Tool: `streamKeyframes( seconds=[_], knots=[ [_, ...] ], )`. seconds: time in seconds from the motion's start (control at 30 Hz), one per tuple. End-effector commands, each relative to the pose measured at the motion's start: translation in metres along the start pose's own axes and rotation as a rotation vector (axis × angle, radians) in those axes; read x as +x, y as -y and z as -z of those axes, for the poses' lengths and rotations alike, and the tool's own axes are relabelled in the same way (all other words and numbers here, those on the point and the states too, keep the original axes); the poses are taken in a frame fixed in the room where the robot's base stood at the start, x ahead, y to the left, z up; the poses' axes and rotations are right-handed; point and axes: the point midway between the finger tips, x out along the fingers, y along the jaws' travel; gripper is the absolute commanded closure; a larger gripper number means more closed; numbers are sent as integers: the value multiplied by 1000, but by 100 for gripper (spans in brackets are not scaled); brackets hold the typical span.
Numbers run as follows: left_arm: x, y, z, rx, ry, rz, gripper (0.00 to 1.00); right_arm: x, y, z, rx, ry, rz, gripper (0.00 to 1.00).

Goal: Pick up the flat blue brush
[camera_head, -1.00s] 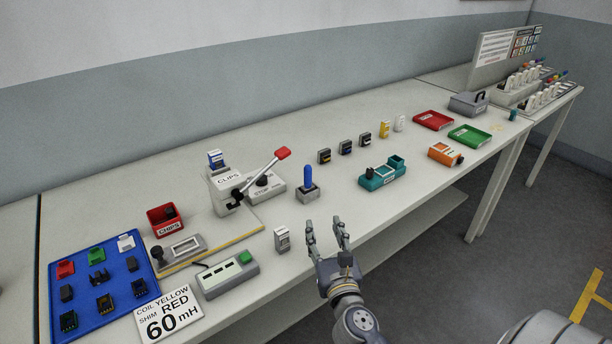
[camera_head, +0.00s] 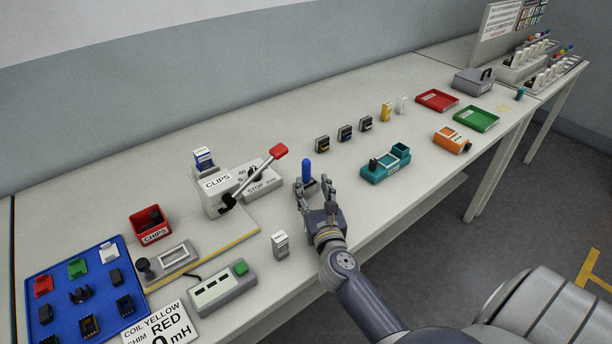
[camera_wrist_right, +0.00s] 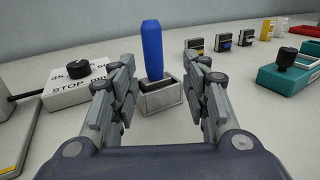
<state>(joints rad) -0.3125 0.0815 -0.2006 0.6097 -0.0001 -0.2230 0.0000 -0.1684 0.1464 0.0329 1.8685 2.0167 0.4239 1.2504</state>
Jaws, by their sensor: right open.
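The flat blue brush (camera_head: 306,170) stands upright in a small grey holder on the bench, left of the teal device. In the right wrist view the brush (camera_wrist_right: 152,48) and its grey holder (camera_wrist_right: 162,98) appear ahead, framed between my fingers. My right gripper (camera_head: 314,190) is open and empty, just on the near side of the brush. In the right wrist view my right gripper (camera_wrist_right: 160,92) has one finger on each side of the line to the brush. I cannot tell whether the fingers touch the holder. My left gripper is not in view.
The press with the red-knobbed lever (camera_head: 279,151) stands left of the brush, beside the STOP box (camera_head: 262,186). A small white-grey block (camera_head: 280,244) is on the near side. The teal device (camera_head: 386,165) is to the right. Several small dark blocks stand behind.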

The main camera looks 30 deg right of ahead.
Motion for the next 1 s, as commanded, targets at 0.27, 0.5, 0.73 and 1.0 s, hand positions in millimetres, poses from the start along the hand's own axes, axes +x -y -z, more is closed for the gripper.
streamKeyframes(
  seconds=[0.27, 0.5, 0.73, 1.0],
  knots=[
    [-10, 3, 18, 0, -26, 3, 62, 29, -6, -12, 0, 2, -1, 57],
    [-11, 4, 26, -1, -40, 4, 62, 53, -8, -10, -1, -1, 0, 57],
    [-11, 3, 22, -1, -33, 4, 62, 55, -8, -9, 0, -1, -1, 57],
    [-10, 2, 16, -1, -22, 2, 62, 54, -8, -9, 0, -1, -1, 100]
  ],
)
